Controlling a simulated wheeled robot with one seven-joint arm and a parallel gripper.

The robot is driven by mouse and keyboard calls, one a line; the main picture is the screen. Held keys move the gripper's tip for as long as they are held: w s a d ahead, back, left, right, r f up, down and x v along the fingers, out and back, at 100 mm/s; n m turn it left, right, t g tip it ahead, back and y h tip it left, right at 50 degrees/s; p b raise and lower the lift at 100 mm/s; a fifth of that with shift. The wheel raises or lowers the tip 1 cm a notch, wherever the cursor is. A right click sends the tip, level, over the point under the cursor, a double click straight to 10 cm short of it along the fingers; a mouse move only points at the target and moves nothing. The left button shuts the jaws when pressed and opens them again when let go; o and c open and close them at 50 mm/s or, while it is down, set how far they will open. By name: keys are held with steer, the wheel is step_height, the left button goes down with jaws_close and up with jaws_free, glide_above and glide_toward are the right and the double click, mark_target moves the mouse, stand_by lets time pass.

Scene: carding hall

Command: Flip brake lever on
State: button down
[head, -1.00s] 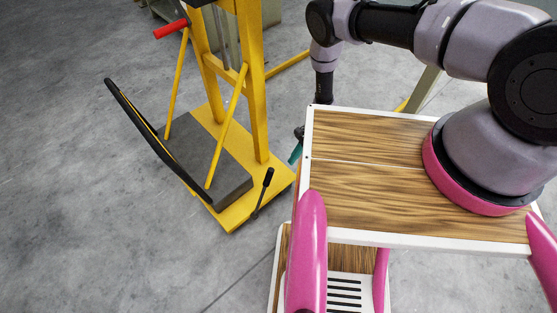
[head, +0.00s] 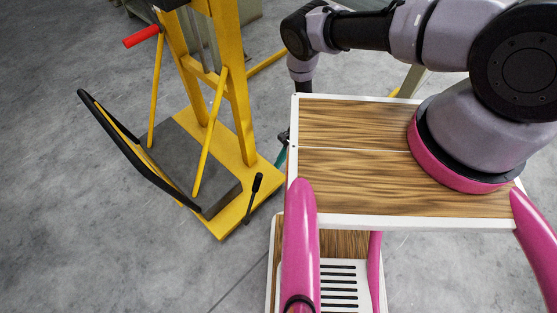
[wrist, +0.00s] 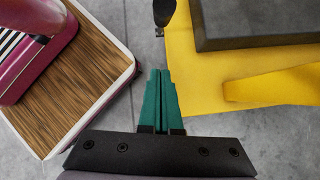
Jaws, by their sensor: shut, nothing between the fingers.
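The brake lever (head: 257,184) has a black grip on a thin dark rod. It stands at the near right corner of the yellow stand's base (head: 231,219), leaning slightly, grip up. In the wrist view its dark grip (wrist: 163,12) shows at the top edge, beyond my fingertips and nearly in line with them. My gripper (wrist: 160,72) has teal fingers, shut together and empty, apart from the lever. In the head view my gripper (head: 282,157) is mostly hidden behind my wooden-topped body, just right of the lever.
The yellow stand carries a dark grey platform (head: 190,165), a black curved bar (head: 125,137) on the left and a red-ended handle (head: 141,36). In the wrist view the yellow base (wrist: 193,75) lies right of my fingers. Grey floor is clear at left and front.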

steer(key=s+a+f, duration=0.3)
steer(key=s+a, duration=0.2)
steer(key=shift+a+f, duration=0.25)
steer(key=shift+f, duration=0.05)
stand_by(0.4)
